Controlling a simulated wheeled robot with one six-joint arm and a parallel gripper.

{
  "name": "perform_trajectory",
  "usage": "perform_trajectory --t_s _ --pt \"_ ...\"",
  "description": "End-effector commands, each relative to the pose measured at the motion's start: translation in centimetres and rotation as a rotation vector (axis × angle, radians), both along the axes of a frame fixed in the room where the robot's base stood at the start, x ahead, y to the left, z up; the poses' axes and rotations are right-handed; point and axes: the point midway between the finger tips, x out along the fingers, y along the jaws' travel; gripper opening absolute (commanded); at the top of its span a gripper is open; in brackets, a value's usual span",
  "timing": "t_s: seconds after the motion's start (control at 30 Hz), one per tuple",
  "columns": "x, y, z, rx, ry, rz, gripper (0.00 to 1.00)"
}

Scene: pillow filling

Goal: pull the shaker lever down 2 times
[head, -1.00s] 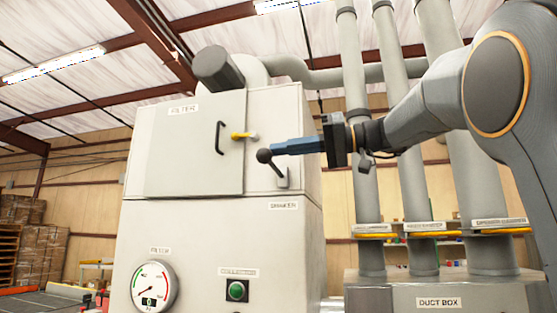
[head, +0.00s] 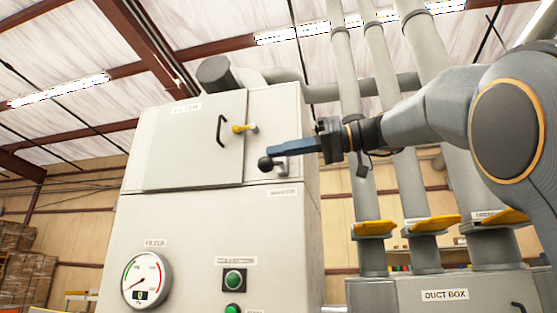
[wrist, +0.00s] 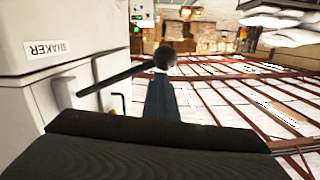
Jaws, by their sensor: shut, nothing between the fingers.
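The shaker lever (head: 266,164) has a black ball knob and sits on the front of the pale cabinet, just above the SHAKER label (head: 283,191). It points left from its pivot and looks close to level. In the wrist view its dark rod runs from the cabinet to the black ball (wrist: 165,57). My gripper (head: 272,151) is shut and empty, with its blue fingers reaching in from the right. The fingertips (wrist: 162,80) are at the ball, on its upper side in the head view, and appear to touch it.
The filter door (head: 190,140) with a black handle and a yellow latch (head: 243,128) is up and left of the lever. A gauge (head: 147,279) and green buttons (head: 234,280) are below. Ducts with yellow gates (head: 433,222) rise from the duct box (head: 440,296) at right.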

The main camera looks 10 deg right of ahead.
Motion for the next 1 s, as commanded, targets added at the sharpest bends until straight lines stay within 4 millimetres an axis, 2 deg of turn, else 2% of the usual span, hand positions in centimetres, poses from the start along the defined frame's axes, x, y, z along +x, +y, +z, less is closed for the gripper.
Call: perform_trajectory --t_s 0.1,0.67,0.87,1.0 --pt "0.2 -0.2 -0.7 -0.011 -0.021 -0.002 0.00" --pt "0.6 -0.6 -1.4 -0.023 -0.034 -0.006 0.00" --pt "0.6 -0.6 -1.3 -0.022 -0.033 -0.005 0.00" --pt "0.6 -0.7 -0.4 -0.021 -0.034 -0.004 0.00"
